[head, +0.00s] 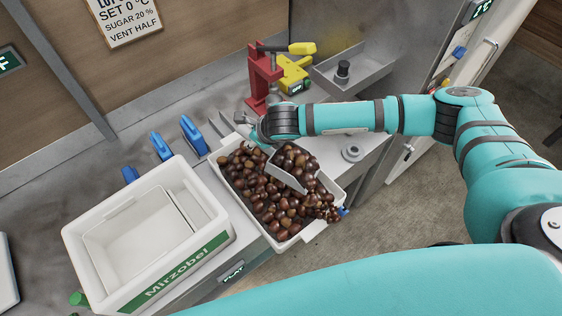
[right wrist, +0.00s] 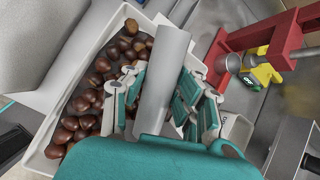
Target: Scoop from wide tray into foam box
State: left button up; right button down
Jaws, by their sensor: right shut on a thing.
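The wide tray (head: 318,229) is white and full of brown chestnuts (head: 262,196). It stands at the middle of the counter in the head view. A grey scoop (head: 287,180) is at the tray's far right part, with chestnuts in and around it. My right gripper (head: 256,133) is at the tray's far edge. In the right wrist view its fingers (right wrist: 160,98) are shut on the scoop (right wrist: 168,62), with chestnuts to the left. The foam box (head: 215,221), white with a green "Mirzobel" label, stands left of the tray and looks empty. My left gripper is out of view.
A red stand (head: 262,77) and a yellow tool (head: 293,74) are behind the tray. Blue-handled tools (head: 193,135) lie behind the foam box. A metal shelf (head: 340,84) is at the back right. The tray and box stand close together.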

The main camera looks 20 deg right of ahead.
jog(key=shift+s+d+r+t+y, duration=0.15)
jog(key=shift+s+r+t+y, duration=0.1)
jog(key=shift+r, duration=0.3)
jog(key=shift+s+d+r+t+y, duration=0.2)
jog(key=shift+r+t, duration=0.1)
jog(key=shift+r, duration=0.3)
jog(key=shift+s+d+r+t+y, duration=0.15)
jog(key=shift+r+t+y, duration=0.1)
jog(key=shift+r, duration=0.3)
jog(key=shift+w+f, duration=0.1)
jog(key=shift+w+a+f+g+h, duration=0.2)
jog(key=shift+f+g+h, duration=0.1)
jog(key=shift+f, duration=0.3)
jog(key=shift+w+a+f+g+h, duration=0.2)
jog(key=shift+f+g+h, duration=0.1)
jog(key=shift+f, duration=0.25)
jog(key=shift+w+a+f+g+h, duration=0.2)
jog(key=shift+f+g, duration=0.1)
jog(key=shift+f, duration=0.3)
jog(key=f, duration=0.1)
jog(key=w+a+f+g+h, duration=0.1)
jog(key=f, duration=0.1)
jog(key=f+g, duration=0.1)
jog(key=shift+w+a+f+h, duration=0.15)
jog(key=shift+f+h, duration=0.05)
jog(key=shift+h, duration=0.1)
